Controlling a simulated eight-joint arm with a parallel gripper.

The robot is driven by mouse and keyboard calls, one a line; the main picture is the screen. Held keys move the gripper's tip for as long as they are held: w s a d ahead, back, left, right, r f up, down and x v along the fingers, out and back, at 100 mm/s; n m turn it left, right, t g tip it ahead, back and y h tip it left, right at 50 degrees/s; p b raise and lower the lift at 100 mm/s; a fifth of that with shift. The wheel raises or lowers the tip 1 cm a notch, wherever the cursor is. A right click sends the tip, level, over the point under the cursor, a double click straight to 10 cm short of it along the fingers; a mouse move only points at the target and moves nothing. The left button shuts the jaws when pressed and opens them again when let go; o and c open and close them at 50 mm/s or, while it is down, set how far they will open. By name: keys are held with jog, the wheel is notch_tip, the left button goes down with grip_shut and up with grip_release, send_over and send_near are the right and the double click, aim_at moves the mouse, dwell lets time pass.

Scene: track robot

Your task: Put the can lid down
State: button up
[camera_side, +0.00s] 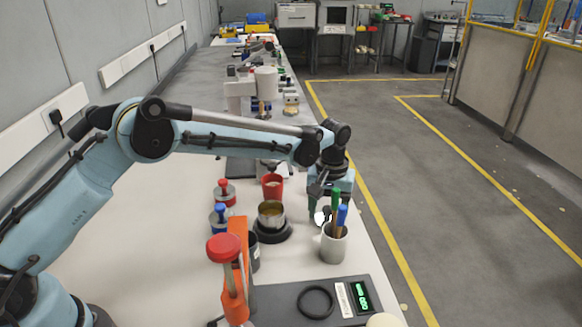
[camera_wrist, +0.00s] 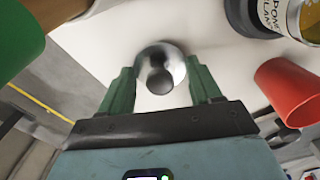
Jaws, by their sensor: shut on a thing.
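In the wrist view my gripper (camera_wrist: 162,84) has its two green fingers closed on the shiny round can lid (camera_wrist: 160,62), which has a dark knob. The white table shows behind the lid; I cannot tell whether the lid touches it. In the side view my gripper (camera_side: 318,193) is right of the open can (camera_side: 271,215), and the lid (camera_side: 320,216) shows only partly behind the tool mug. The can has yellowish contents and stands upright on a round black base (camera_side: 272,236). Its labelled side also shows top right in the wrist view (camera_wrist: 274,14).
A red cup (camera_side: 272,186) stands behind the can. A grey mug (camera_side: 333,246) with green- and blue-handled tools is close in front of my gripper. Red- and blue-knobbed items (camera_side: 224,193) stand left. An orange tool (camera_side: 236,270) and a scale (camera_side: 352,298) are nearer. The table's right edge is close.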

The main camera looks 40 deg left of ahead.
aim_at(328, 208)
jog(key=shift+f, duration=0.1)
jog(key=o, duration=1)
jog(key=shift+o, duration=0.2)
jog(key=s+a+r+m+t, duration=0.1)
jog(key=s+a+r, duration=0.1)
jog(key=r, duration=0.7)
jog(key=s+a+r+t, duration=0.1)
jog(key=s+a+r, duration=0.1)
jog(key=r, duration=0.6)
jog(key=s+a+f+m+t, duration=0.1)
jog(key=s+a, duration=0.3)
jog(key=s, duration=0.6)
jog(key=s+a+f+m+t, duration=0.2)
jog(key=s+a+t, duration=0.2)
jog(key=s, duration=0.5)
jog(key=shift+s+a+f, duration=0.4)
jog(key=shift+a, duration=0.15)
